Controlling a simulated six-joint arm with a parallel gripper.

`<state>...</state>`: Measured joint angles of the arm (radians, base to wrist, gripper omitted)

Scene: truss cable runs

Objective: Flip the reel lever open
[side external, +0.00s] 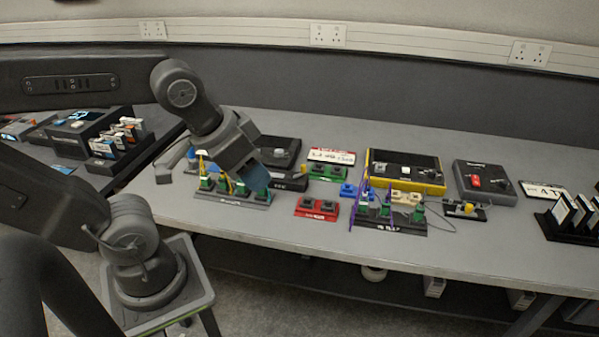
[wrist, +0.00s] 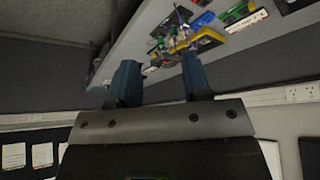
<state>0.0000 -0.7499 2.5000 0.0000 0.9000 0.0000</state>
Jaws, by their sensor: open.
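My gripper (side external: 256,180) hangs over the left part of the grey bench, above a row of green-topped parts on a grey base (side external: 232,197). In the wrist view my gripper (wrist: 160,72) shows two blue fingers spread apart with nothing between them. I cannot pick out the reel lever for sure in either view. A black box (side external: 279,150) stands behind my gripper and is partly hidden by it. A yellow-edged black box (side external: 404,172) and a grey box with a red switch (side external: 484,180) stand farther right.
A red block (side external: 317,207) and a dark rack with green parts and a purple cable (side external: 389,222) sit near the bench's front edge. A small black unit with a yellow part (side external: 464,210) lies beside the rack.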

